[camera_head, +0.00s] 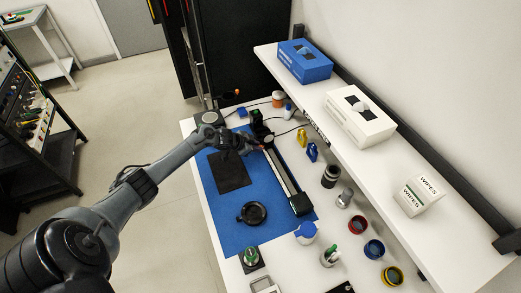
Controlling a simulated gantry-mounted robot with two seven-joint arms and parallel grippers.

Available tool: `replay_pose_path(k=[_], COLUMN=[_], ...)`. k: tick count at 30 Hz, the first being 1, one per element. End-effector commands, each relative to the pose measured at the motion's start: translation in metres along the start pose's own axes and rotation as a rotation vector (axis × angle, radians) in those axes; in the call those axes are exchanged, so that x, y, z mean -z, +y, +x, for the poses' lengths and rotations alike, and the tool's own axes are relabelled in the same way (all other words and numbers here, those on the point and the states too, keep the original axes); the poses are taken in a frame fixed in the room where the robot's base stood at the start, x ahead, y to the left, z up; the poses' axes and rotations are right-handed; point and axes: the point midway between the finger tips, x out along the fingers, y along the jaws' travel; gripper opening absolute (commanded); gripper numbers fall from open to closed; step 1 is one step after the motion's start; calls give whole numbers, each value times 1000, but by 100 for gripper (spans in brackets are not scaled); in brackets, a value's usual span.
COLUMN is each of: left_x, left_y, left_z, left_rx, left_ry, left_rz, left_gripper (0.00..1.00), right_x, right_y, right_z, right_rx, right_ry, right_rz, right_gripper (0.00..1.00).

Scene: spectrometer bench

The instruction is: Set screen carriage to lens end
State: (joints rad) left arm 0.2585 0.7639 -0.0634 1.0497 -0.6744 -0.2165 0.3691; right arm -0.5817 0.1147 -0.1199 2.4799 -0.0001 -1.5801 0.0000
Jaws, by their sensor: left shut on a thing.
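A dark rail with a pale strip (283,172) lies on the blue mat (232,232), running from the far end toward the near right. A black block (300,204) sits at its near end, and a dark upright part with a green spot (256,116) stands at its far end. My left gripper (257,145) reaches in from the left and is shut on the small screen carriage (268,141) near the rail's far end. The fingers and wrist partly hide the carriage, and fine detail is too small to tell. My right gripper is not in view.
A black plate (229,171) and a round black dish (253,213) lie left of the rail. Yellow (302,138) and blue (312,152) holders and dark cylinders (330,175) stand to its right. A white shelf (335,85) with boxes overhangs the right side.

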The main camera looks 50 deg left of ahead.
Motion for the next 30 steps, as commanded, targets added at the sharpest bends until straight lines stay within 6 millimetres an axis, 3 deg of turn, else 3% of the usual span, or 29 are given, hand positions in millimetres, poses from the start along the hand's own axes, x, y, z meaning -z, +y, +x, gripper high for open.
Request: replay_pose_path(k=[2, 3, 7, 20, 30], left_x=[-1, -1, -1, 0, 0], left_y=[1, 1, 1, 1, 0], left_z=[1, 1, 1, -6, -51], left_rx=[0, 0, 0, 0, 0], left_ry=[-2, -2, -1, -1, -2], left_rz=[-2, -2, -1, 0, 3], left_gripper=[0, 27, 46, 46, 46], right_x=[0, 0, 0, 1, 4], right_y=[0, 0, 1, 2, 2], right_z=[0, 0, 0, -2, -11], right_rx=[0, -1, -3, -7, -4], right_ry=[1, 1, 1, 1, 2], right_rz=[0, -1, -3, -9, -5], right_gripper=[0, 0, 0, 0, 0])
